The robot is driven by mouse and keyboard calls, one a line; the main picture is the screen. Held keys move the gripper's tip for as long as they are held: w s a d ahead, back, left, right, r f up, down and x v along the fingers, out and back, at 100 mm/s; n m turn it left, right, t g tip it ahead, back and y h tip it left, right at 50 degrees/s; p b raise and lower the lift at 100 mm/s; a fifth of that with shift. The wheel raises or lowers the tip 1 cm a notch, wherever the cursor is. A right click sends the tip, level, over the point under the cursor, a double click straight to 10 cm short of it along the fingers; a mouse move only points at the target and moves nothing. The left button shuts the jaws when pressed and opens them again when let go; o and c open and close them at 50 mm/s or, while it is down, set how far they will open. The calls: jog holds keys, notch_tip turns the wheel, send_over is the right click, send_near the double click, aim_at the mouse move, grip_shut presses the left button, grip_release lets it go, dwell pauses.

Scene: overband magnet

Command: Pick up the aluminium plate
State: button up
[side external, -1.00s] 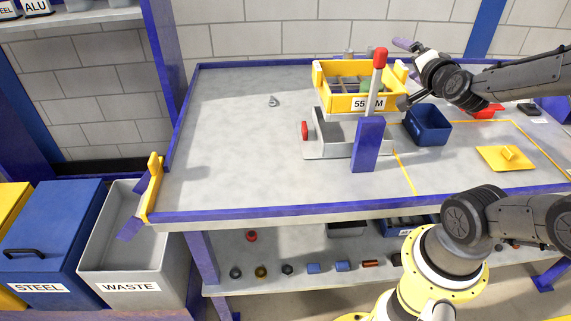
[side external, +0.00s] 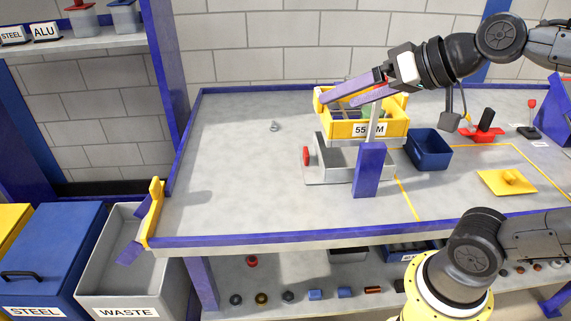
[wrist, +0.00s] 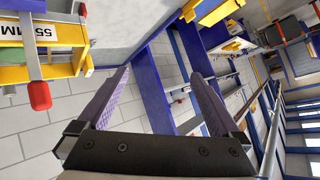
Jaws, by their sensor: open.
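I cannot make out the aluminium plate for certain in either view. A small grey metal piece (side external: 274,126) lies on the bare table left of the yellow box, too small to identify. My gripper (side external: 338,99) is open, with nothing visible between its purple fingers, and overlaps the top of the yellow box marked 55 MM (side external: 340,129) in the side view. In the wrist view, my gripper (wrist: 160,76) has its fingers spread apart, pointing toward the table frame and walls. The yellow box (wrist: 66,34) shows at upper left there.
A grey tray (side external: 318,172) with a red knob lies below the yellow box. A blue post (side external: 369,170) stands in front. A blue bin (side external: 429,150), yellow knobbed plate (side external: 507,181) and red black-handled piece (side external: 483,133) are to the right. The table's left part is mostly clear.

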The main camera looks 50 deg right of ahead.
jog(key=s+d+f+n+g, duration=0.1)
jog(key=s+f, duration=0.2)
jog(key=s+f+n+g+h, duration=0.1)
jog(key=s+f+g, duration=0.1)
jog(key=s+f, duration=0.2)
jog(key=s+d+f+n+g+h, duration=0.1)
jog(key=s+f+g, duration=0.1)
jog(key=s+f, duration=0.1)
jog(key=shift+s+d+f+n, duration=0.15)
jog(key=shift+d+f+n, duration=0.2)
jog(key=shift+f, duration=0.3)
jog(key=shift+c, duration=0.2)
